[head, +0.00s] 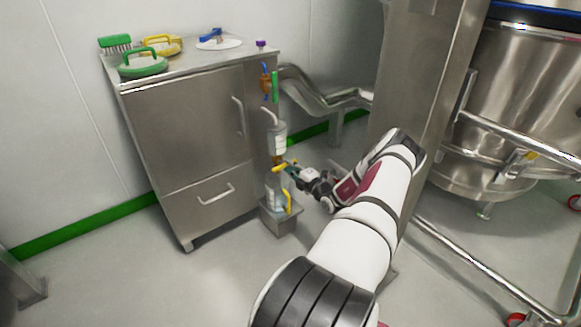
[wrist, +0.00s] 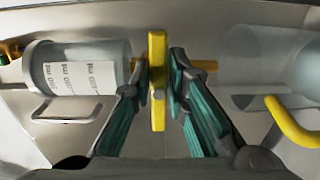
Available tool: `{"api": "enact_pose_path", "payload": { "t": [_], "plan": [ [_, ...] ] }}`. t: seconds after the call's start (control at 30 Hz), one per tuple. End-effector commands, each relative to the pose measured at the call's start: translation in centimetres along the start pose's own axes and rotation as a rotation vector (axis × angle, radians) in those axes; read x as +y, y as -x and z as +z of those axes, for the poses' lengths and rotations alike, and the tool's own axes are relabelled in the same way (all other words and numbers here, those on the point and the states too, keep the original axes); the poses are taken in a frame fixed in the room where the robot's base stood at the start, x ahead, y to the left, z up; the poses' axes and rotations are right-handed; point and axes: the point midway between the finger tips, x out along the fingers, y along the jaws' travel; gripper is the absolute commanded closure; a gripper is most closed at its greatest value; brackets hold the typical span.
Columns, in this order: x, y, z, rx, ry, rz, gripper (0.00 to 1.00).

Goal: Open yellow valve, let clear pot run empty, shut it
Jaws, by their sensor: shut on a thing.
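The yellow valve handle (wrist: 158,65) sits between the two fingers of my gripper (wrist: 163,92), which is shut on it. In the wrist view the handle runs crosswise to the line between the pots. In the head view my gripper (head: 292,171) reaches the yellow valve (head: 279,168) from the right, just below the clear pot (head: 278,138). The clear pot, with a white graduated label, also shows at left in the wrist view (wrist: 110,55). I cannot tell its liquid level. A lower clear vessel (head: 273,197) stands beneath the valve.
Another yellow handle (wrist: 290,122) is close by at right in the wrist view; it also shows beside the lower vessel (head: 288,203). A green handle (head: 275,87) is higher up. A steel cabinet (head: 190,130) stands at left, a steel frame (head: 470,265) at right.

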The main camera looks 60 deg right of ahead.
Motion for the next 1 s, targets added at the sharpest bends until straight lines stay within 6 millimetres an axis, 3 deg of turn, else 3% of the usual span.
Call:
{"api": "enact_pose_path", "payload": {
  "t": [0.23,0.27,0.33,0.73,1.0],
  "plan": [
    [0.2,-0.1,-0.1,0.001,-0.002,0.004,1.0],
    [0.2,-0.1,-0.1,0.001,-0.002,0.004,0.81],
    [0.2,-0.1,-0.1,0.001,-0.001,0.004,0.65],
    [0.0,0.5,0.1,-0.001,0.001,0.001,0.64],
    [0.1,5.1,0.1,-0.003,0.0,0.001,0.64]
  ]
}}
